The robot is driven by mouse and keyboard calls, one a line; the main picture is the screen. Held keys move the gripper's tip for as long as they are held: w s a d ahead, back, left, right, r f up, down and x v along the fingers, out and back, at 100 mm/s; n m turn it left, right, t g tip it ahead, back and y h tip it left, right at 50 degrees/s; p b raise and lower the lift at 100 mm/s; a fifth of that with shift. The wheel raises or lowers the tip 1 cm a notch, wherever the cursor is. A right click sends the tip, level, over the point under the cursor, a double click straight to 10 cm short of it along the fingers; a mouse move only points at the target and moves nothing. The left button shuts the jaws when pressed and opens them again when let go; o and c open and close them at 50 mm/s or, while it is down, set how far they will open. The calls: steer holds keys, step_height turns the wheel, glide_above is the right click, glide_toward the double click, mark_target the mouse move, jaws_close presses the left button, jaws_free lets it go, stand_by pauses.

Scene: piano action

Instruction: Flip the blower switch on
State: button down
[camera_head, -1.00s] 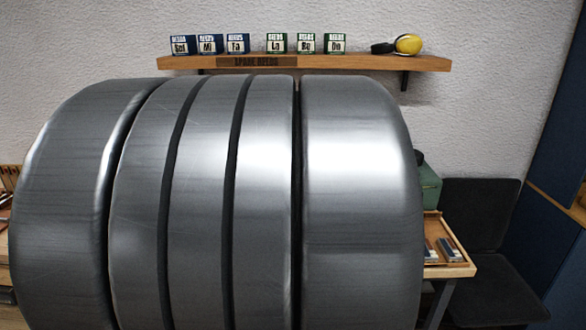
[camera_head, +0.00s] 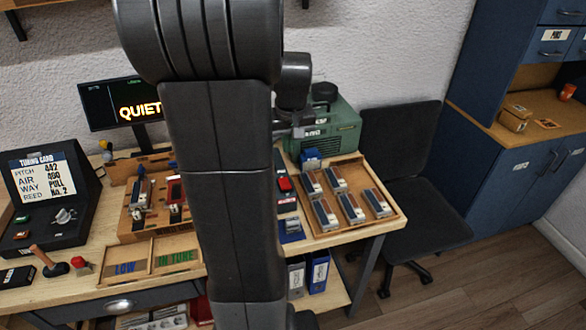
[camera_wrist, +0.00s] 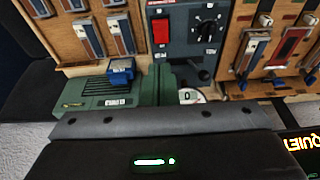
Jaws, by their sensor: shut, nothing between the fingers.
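The red blower switch (camera_wrist: 161,31) is a rocker on a dark panel beside a round black knob (camera_wrist: 208,27) in the wrist view. In the head view the switch (camera_head: 285,183) shows just right of my arm. I cannot tell which way it is tipped. The green blower box (camera_head: 330,125) stands behind it; it also shows in the wrist view (camera_wrist: 85,97). My gripper (camera_wrist: 160,122) is shut and empty, apart from the switch.
A blue item (camera_head: 310,159) is at the blower's front. A wooden tray (camera_head: 390,222) with several reed pieces lies to the right of the switch. A QUIET display (camera_head: 122,104), a tuning card (camera_head: 42,172) and sorting trays (camera_head: 150,262) are to the left. A dark chair (camera_head: 405,170) stands right.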

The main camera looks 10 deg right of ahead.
steer(key=shift+s, duration=0.15)
steer(key=p, duration=0.2)
glide_toward(287, 185)
steer(key=x, duration=0.5)
steer(key=shift+w+f, duration=0.15)
steer(key=shift+w, duration=0.1)
steer(key=shift+f, duration=0.65)
steer(key=shift+s+f+b, duration=0.15)
steer(key=shift+f+b, duration=0.4)
steer(key=shift+b, duration=0.25)
steer(key=shift+r, duration=0.25)
